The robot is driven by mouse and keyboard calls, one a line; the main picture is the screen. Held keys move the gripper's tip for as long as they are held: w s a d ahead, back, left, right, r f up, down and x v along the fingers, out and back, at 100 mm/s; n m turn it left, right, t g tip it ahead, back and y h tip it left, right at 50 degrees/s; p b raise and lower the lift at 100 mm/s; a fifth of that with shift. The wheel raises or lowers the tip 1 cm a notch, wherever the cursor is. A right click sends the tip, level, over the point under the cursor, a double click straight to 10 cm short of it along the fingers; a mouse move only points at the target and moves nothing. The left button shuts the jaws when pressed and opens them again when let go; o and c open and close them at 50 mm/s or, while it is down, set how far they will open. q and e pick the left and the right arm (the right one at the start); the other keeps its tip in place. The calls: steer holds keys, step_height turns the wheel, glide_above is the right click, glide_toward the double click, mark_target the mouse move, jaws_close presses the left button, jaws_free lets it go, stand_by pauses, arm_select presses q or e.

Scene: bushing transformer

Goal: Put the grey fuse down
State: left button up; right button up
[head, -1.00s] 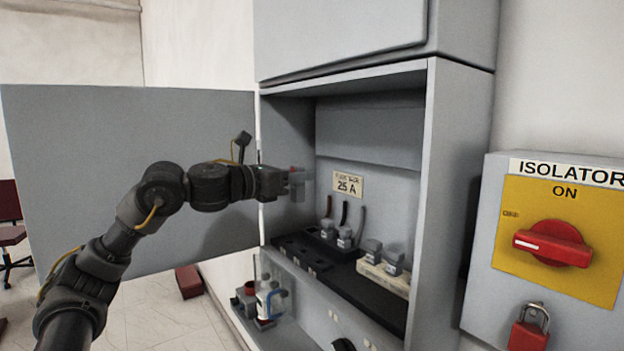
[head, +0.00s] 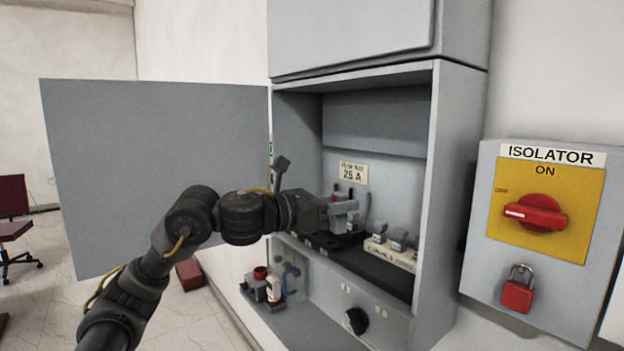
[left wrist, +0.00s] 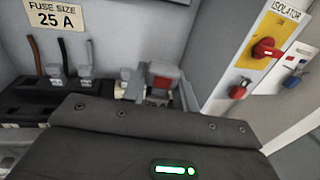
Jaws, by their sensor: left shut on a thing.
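My left gripper (head: 338,210) reaches into the open cabinet from the left, shut on the grey fuse (head: 347,217). The fuse is a small grey block held above the black fuse base (head: 365,268), near the pale rack. In the left wrist view a grey part of it shows at the fingertips (left wrist: 133,88), with a red patch beside it; the gripper body hides much below. I cannot tell whether the fuse touches anything under it. My right gripper is not in view.
The pale rack (head: 402,258) holds grey fuses on the right. A "25 A" label (head: 353,173) is on the back wall. The open door (head: 155,170) is left; the isolator (head: 540,215) with red padlock (head: 517,292) is right. Small items (head: 272,285) stand on the lower shelf.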

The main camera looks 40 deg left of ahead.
arm_select(q)
steer(key=s+d+f+m+g+h, duration=0.15)
steer(key=d+f, duration=0.25)
steer(key=f, duration=0.4)
steer(key=s+d+f+h, duration=0.1)
steer(key=s+d+f, duration=0.1)
steer(key=d+f, duration=0.5)
steer(key=s+f, duration=0.3)
steer(key=f, duration=0.3)
steer(key=s+a+f+n+t+y+b, duration=0.1)
steer(key=s+f, duration=0.2)
steer(key=f, duration=0.4)
steer(key=s+a+f+y, duration=0.1)
steer(key=s+f, duration=0.2)
steer(key=f, duration=0.3)
steer(key=shift+s+f+n, duration=0.25)
steer(key=shift+f+n, duration=0.1)
steer(key=shift+f, duration=0.05)
